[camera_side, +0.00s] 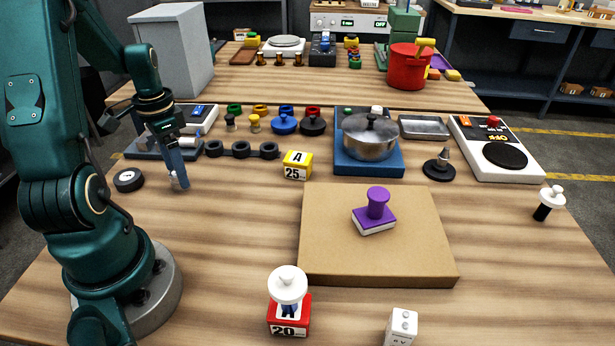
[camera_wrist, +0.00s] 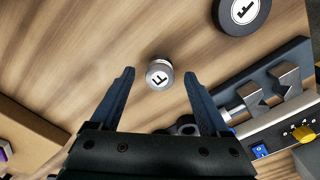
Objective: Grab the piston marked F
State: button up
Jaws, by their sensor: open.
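The piston marked F (camera_wrist: 159,75) shows in the wrist view as a small silver cylinder seen from above, with a black F on its pale round top. My gripper (camera_wrist: 159,73) is open, one dark blue finger on each side of it, with a visible gap on both sides. Whether the fingertips are down at its height, I cannot tell. In the side view my gripper (camera_side: 180,184) points down near the table at the left, and the piston is mostly hidden by the finger. A black disc also marked F (camera_wrist: 243,12) lies apart from the piston; it shows in the side view (camera_side: 128,180) too.
A row of black rings (camera_side: 241,150) stands right of my gripper. A cardboard-coloured board (camera_side: 335,250) carries a purple stamp (camera_side: 376,207). The wood in between is clear.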

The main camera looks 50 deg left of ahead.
jog(key=shift+f, duration=0.85)
grip_shut()
